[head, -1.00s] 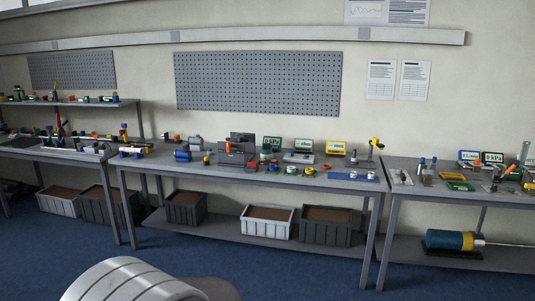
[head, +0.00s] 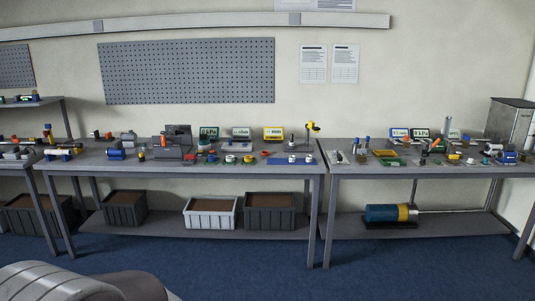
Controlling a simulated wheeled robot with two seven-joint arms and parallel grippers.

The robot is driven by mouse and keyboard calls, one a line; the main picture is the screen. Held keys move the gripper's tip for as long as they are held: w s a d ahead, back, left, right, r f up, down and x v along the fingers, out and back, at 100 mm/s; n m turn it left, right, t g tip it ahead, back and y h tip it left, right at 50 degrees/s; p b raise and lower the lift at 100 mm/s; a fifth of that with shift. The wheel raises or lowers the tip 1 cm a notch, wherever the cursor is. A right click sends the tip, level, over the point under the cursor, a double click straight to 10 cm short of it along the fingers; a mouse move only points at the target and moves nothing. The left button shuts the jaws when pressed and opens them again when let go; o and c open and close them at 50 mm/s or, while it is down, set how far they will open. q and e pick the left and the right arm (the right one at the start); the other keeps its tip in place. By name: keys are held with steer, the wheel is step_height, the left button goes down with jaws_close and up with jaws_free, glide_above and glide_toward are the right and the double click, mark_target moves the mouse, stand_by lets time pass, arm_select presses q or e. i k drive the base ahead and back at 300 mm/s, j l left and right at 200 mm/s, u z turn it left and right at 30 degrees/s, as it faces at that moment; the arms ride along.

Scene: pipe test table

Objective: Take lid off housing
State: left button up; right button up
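I cannot pick out the housing or its lid for sure; the parts on the benches are small at this distance. The middle bench (head: 90,163) carries a dark grey block-shaped unit (head: 178,142), a blue cylinder (head: 115,154), small displays and several small fittings. The right bench (head: 400,173) carries more displays, a green tray (head: 391,162) and small parts. Neither of my grippers is in view. Only a pale rounded part of my own body shows at the lower left.
Blue floor (head: 270,265) lies open before the benches. Under the middle bench stand grey bins (head: 270,219) and a white bin (head: 210,220). A blue and yellow cylinder (head: 388,214) lies on the right bench's lower shelf.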

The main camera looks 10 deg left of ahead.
mark_target(204, 140)
steer(key=i+j+u, duration=0.35)
steer(key=i, duration=0.25)
steer(key=i+j+u, duration=0.35)
steer(key=i, duration=0.3)
steer(key=i+u, duration=0.3)
steer(key=i, duration=0.35)
